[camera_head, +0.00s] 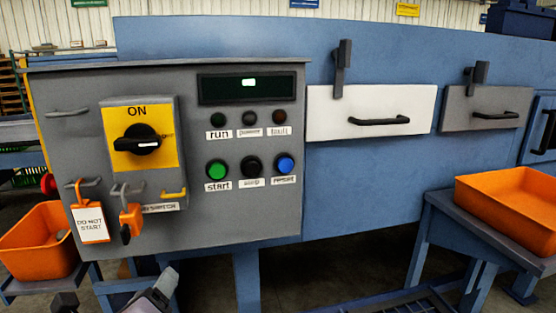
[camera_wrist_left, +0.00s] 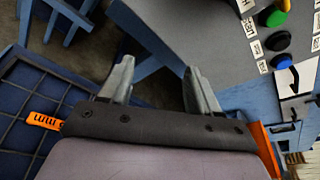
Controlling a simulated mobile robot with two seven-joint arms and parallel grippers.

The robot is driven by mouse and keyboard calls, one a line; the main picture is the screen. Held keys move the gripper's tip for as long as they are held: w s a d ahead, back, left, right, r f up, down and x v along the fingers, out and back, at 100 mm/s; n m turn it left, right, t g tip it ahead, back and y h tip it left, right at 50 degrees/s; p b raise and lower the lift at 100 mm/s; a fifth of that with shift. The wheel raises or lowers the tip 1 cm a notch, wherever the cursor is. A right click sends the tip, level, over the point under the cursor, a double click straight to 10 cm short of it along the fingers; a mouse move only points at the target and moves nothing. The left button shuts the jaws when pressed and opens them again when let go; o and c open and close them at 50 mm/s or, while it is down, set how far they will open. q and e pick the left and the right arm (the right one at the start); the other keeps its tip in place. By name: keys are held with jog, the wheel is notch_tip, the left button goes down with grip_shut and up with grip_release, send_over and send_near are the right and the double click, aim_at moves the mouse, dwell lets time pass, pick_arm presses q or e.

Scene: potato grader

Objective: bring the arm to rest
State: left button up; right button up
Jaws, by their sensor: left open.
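My left gripper (camera_head: 160,284) shows at the bottom edge of the head view, low in front of the grey control box (camera_head: 250,225). Its lavender body is partly cut off by the frame. In the left wrist view, its two grey fingers (camera_wrist_left: 158,72) stand apart with nothing between them. The box's lower part and buttons show beyond them at the upper right. The fingers appear clear of the box. My right gripper is not in view.
The box carries a yellow ON switch (camera_head: 157,155), a hanging DO NOT START tag (camera_head: 90,225) and an orange padlock (camera_head: 131,219). Orange bins stand at left (camera_head: 38,245) and right (camera_head: 515,205). A white drawer (camera_head: 330,112) sits right of the box. Blue legs stand below.

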pick_arm(q)
jog(key=s+f+n+g+h, duration=0.1)
jog(key=s+f+n, duration=0.4)
jog(key=f+n, duration=0.3)
jog(key=s+f+n+g+h+p, duration=0.1)
jog(key=s+f+n+g, duration=0.1)
jog(key=s+f+n, duration=0.4)
jog(key=s+d+f+n+g+h, duration=0.1)
jog(key=s+f+n+g, duration=0.1)
jog(key=s+f+n, duration=0.4)
notch_tip(320, 180, down, 7)
jog(key=shift+n+h+p, duration=0.3)
jog(key=shift+n, duration=2.3)
jog(key=shift+w, duration=0.1)
